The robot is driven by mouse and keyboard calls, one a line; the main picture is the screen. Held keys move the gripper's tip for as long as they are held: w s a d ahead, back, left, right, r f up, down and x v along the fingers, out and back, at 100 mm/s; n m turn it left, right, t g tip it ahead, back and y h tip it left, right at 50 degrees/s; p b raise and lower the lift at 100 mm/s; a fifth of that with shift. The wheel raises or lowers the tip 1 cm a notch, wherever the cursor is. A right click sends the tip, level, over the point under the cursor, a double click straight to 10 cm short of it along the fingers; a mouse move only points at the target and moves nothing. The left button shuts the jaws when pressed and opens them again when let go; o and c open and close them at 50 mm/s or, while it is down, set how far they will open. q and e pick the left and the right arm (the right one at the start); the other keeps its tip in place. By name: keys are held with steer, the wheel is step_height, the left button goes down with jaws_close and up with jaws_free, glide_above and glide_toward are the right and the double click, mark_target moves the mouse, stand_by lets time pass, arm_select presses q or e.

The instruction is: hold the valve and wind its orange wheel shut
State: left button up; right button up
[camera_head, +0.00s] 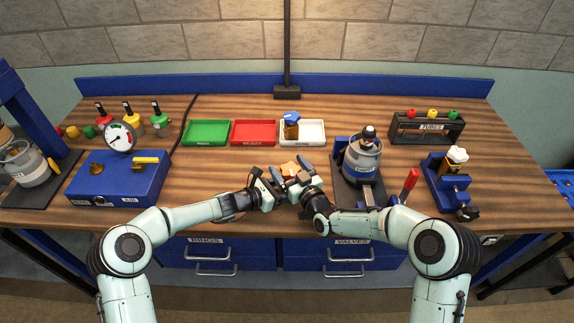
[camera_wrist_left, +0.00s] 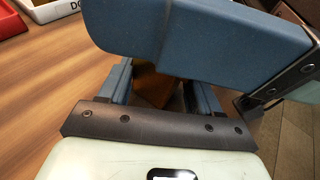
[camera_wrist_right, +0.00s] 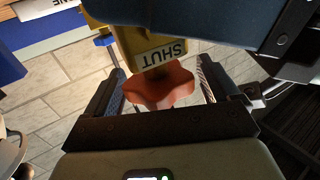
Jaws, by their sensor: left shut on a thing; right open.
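The valve shows between my two grippers, above the front middle of the table. My left gripper (camera_head: 276,178) is shut on its body, a brownish-yellow piece (camera_wrist_left: 153,92) mostly hidden by the fingers in the left wrist view. In the right wrist view, the yellow body (camera_wrist_right: 128,42) carries a white plate reading SHUT. The orange wheel (camera_wrist_right: 160,86) is lobed and lies between the fingers of my right gripper (camera_wrist_right: 158,92). Those fingers are open, with a gap visible on each side of the wheel. In the head view only a small orange patch (camera_head: 290,168) shows.
Green (camera_head: 206,132), red (camera_head: 253,132) and white (camera_head: 312,131) trays stand behind; the white one holds a blue-topped valve (camera_head: 291,125). A grey canister (camera_head: 361,160) stands right of the grippers. A blue vice (camera_head: 452,190) is farther right, a blue gauge box (camera_head: 118,185) at left.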

steer(key=shift+w+a, duration=0.35)
steer(key=shift+w, duration=0.25)
steer(key=c, duration=1)
steer(key=shift+m+h, duration=0.3)
steer(key=shift+h, duration=0.1)
steer(key=shift+m+t+h, duration=0.5)
steer(key=shift+h, duration=0.2)
